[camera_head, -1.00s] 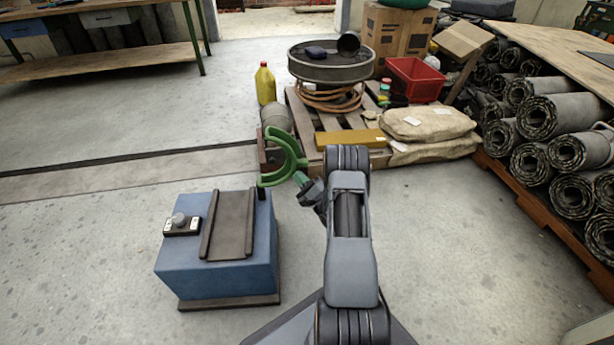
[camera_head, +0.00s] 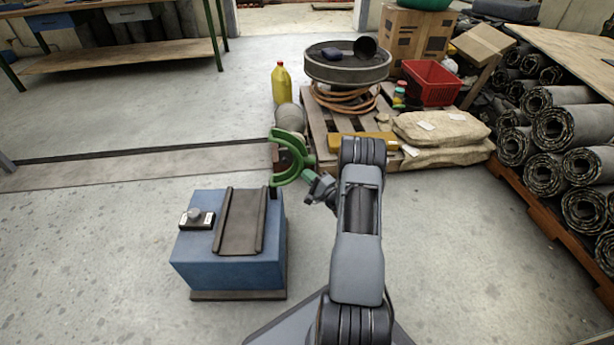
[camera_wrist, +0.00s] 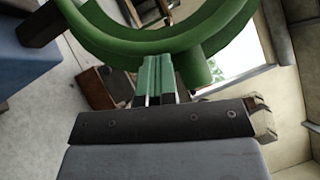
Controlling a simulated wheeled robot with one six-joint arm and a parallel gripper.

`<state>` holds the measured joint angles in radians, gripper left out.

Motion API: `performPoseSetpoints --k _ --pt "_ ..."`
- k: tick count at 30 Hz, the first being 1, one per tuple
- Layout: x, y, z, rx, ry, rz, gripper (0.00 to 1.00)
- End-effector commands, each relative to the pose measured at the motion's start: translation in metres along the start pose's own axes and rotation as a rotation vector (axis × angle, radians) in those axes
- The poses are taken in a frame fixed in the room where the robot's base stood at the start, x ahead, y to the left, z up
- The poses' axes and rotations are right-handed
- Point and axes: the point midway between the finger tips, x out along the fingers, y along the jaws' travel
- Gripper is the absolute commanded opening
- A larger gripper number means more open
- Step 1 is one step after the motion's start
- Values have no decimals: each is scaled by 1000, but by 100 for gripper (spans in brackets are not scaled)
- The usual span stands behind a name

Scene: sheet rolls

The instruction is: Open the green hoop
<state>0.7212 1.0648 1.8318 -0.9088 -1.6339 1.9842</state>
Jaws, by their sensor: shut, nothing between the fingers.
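The green hoop (camera_head: 300,160) is a thick curved arc at the back right corner of the blue box (camera_head: 228,262). Its hollow side faces left in the head view. In the wrist view the hoop (camera_wrist: 225,35) fills the top, with a short green stub (camera_wrist: 193,68) below its rim. My gripper (camera_head: 311,180) is at the hoop's right, outer side. In the wrist view my gripper's green fingers (camera_wrist: 158,65) are shut and empty, just left of the stub and close under the rim. I cannot tell whether they touch it.
A dark channel plate (camera_head: 240,225) and a small knob panel (camera_head: 196,218) top the blue box. Behind stand a pallet with sacks (camera_head: 440,135), a yellow jug (camera_head: 282,82) and a red crate (camera_head: 431,84). Rolls (camera_head: 555,128) are stacked right. Floor at left is clear.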

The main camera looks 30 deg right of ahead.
Motion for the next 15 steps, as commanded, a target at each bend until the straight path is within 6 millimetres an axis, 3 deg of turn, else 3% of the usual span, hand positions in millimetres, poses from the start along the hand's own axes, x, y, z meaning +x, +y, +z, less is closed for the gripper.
performPoseSetpoints --k 7,15 --pt "-18 18 -24 0 -7 2 0" --pt "-69 21 -20 6 -11 5 0"
